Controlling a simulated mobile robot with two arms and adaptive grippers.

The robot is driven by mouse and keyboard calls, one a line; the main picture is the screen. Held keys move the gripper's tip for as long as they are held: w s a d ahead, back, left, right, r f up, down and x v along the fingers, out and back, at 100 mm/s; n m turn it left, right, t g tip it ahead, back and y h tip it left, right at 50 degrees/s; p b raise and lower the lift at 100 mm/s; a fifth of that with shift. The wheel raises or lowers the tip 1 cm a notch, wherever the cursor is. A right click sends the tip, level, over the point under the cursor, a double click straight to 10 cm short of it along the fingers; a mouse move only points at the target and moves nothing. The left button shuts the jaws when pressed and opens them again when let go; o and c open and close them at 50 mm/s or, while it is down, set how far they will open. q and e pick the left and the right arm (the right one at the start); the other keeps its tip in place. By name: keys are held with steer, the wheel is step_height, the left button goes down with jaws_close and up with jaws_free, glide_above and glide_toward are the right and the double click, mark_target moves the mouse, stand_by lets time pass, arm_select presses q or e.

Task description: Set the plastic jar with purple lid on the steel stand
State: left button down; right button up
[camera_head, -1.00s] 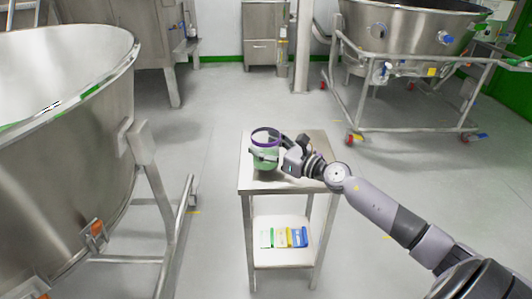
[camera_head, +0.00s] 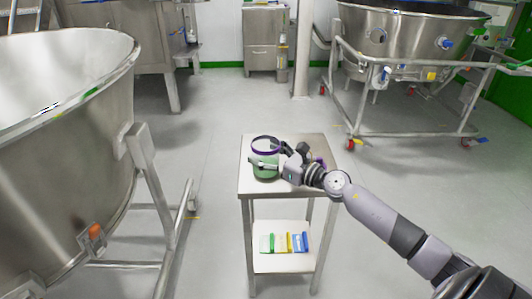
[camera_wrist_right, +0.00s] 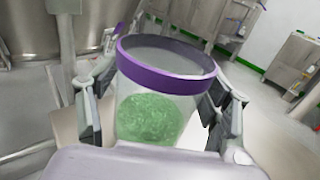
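The plastic jar (camera_head: 265,168) with a purple lid rim stands upright on the top of the steel stand (camera_head: 310,146), toward its left side. It is clear with green granular contents, which show well in the right wrist view (camera_wrist_right: 150,118). My right gripper (camera_head: 266,156) reaches in from the right at the jar. In the right wrist view its fingers (camera_wrist_right: 155,112) are on either side of the jar, with a visible gap at the left finger; the right finger is very close to the wall. My left gripper is out of view.
Colored booklets or packs (camera_head: 284,243) lie on the stand's lower shelf. A large steel vessel (camera_head: 70,130) fills the left side. A wheeled steel tank (camera_head: 410,45) stands at the back right. The floor around the stand is mostly clear.

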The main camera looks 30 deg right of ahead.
steer(key=shift+o, duration=0.9)
steer(key=shift+r, duration=0.1)
steer(key=shift+s+d, duration=0.1)
steer(key=shift+s, duration=0.15)
steer(key=v, duration=1)
steer(key=shift+s+b, duration=0.15)
steer(key=shift+b, duration=0.2)
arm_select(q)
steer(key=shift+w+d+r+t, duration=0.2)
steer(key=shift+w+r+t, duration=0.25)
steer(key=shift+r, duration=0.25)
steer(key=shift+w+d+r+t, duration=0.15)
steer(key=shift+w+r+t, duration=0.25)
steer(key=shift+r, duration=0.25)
arm_select(e)
steer(key=shift+s+d+r, duration=0.1)
steer(key=shift+s+d, duration=0.1)
steer(key=shift+s, duration=0.4)
